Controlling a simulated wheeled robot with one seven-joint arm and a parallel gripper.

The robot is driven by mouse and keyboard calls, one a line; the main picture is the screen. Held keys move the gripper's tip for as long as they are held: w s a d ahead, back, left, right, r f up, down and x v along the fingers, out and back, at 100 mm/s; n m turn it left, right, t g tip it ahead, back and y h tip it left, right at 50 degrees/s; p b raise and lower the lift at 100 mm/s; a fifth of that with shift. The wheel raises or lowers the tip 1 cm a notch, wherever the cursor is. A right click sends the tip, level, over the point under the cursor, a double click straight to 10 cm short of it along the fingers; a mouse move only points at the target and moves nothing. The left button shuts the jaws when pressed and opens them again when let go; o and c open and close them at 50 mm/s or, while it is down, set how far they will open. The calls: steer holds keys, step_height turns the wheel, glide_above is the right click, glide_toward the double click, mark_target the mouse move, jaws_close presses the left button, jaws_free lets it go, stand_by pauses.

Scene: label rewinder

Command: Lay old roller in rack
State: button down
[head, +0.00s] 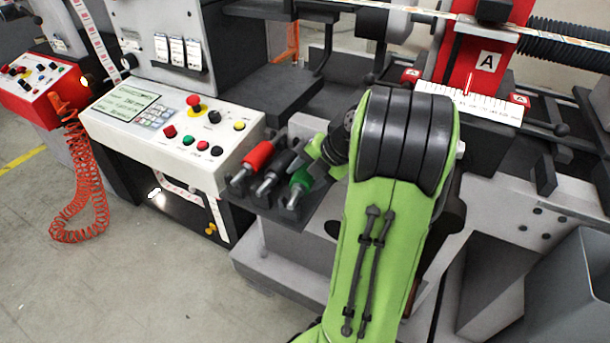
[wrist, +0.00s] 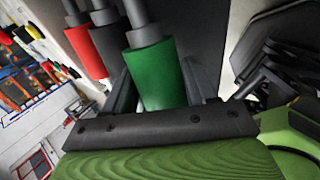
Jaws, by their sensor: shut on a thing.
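The rack (head: 312,212) is a dark tray beside the control panel. A red roller (head: 259,157) and a black roller (head: 277,165) lie side by side in it, metal shafts pointing down-left. A green roller (head: 300,181) is at the rack's right, roughly parallel to them. In the wrist view, my gripper (wrist: 160,82) is shut on the green roller (wrist: 156,76), one finger on each side. The red roller (wrist: 84,48) and black roller (wrist: 109,46) are to its left there. I cannot tell whether the green roller touches the rack floor. My arm hides part of the gripper in the head view.
The white control panel (head: 170,125) with buttons stands just left of the rack. A red block marked A (head: 478,55) and a white ruler scale (head: 468,104) are at upper right. A grey bin (head: 572,290) is at lower right. Floor at lower left is clear.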

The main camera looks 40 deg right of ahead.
steer(key=shift+s+d+f+m+b, duration=0.3)
steer(key=shift+s+d+f+b, duration=0.15)
steer(key=shift+d+f, duration=0.2)
steer(key=shift+c, duration=1.3)
jaws_free()
steer(key=shift+w+d+h, duration=0.1)
steer(key=shift+h, duration=0.2)
steer(key=shift+w+d+r+p, duration=0.15)
steer(key=shift+w+r+p, duration=0.05)
steer(key=shift+r+p, duration=0.25)
steer(key=shift+w+d+r+p, duration=0.15)
steer(key=shift+r+p, duration=0.15)
steer(key=shift+r, duration=0.15)
steer(key=shift+a+r+p, duration=0.2)
steer(key=shift+r+p, duration=0.45)
steer(key=shift+r, duration=0.5)
steer(key=shift+a+r+p, duration=0.1)
steer(key=shift+r+p, duration=1.4)
steer(key=shift+r, duration=0.75)
